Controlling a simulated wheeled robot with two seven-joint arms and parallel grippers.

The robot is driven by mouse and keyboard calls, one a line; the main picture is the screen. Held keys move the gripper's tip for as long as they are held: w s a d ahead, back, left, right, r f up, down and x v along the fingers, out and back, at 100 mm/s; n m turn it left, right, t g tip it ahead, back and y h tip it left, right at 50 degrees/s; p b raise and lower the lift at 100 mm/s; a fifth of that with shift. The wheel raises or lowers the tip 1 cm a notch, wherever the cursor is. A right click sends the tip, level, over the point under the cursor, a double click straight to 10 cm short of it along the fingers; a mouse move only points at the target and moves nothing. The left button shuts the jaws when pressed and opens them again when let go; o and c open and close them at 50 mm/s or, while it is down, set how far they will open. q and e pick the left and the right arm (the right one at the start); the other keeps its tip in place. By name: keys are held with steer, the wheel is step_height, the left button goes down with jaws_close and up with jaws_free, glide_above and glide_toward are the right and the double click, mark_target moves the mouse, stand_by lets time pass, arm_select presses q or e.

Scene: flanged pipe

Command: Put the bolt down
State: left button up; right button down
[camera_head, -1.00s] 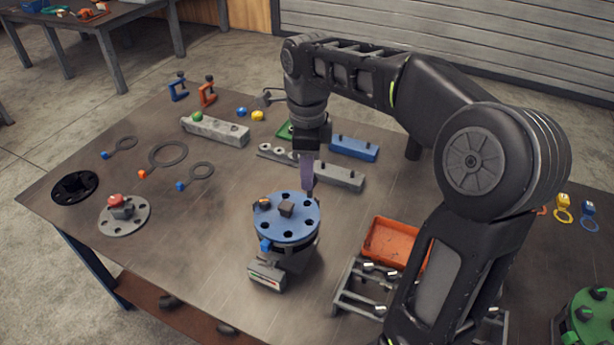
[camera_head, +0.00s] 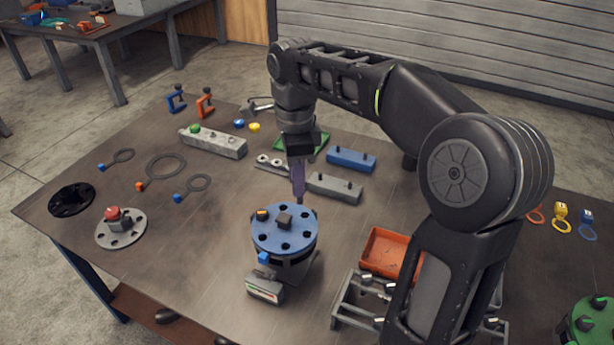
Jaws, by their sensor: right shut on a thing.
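My right gripper (camera_head: 299,198) comes down from above, just behind the far rim of the blue flange (camera_head: 284,238). Its fingers point down and are shut on a bolt, but the bolt itself is too small and covered to make out. I cannot tell whether the gripper touches the flange. My left gripper is not in view.
A grey block (camera_head: 335,187) and a blue block (camera_head: 351,160) lie behind and right of the gripper. An orange tray (camera_head: 386,250) is to the right of the flange. A grey flange (camera_head: 121,230) with a red-topped piece lies left. The table between is clear.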

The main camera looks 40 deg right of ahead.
steer(key=w+a+f+n, duration=0.2)
steer(key=f+n, duration=0.1)
steer(key=n, duration=0.2)
steer(key=w+a+f+n+b, duration=0.1)
steer(key=w+a+f+n, duration=0.1)
steer(key=n, duration=0.4)
steer(key=w+a+f+n+b, duration=0.1)
steer(key=w+a+f+n, duration=0.2)
steer(key=a+n, duration=0.1)
steer(key=shift+w+f+n, duration=0.1)
steer(key=shift+f+n, duration=0.25)
steer(key=shift+n, duration=0.45)
steer(key=w+a+f+n+b, duration=0.1)
steer(key=a+f+n+b, duration=0.1)
steer(key=a+f+n, duration=0.4)
step_height(320, 180, down, 4)
steer(key=shift+a+r+n, duration=0.15)
steer(key=shift+a+n, duration=0.25)
steer(key=shift+a, duration=0.05)
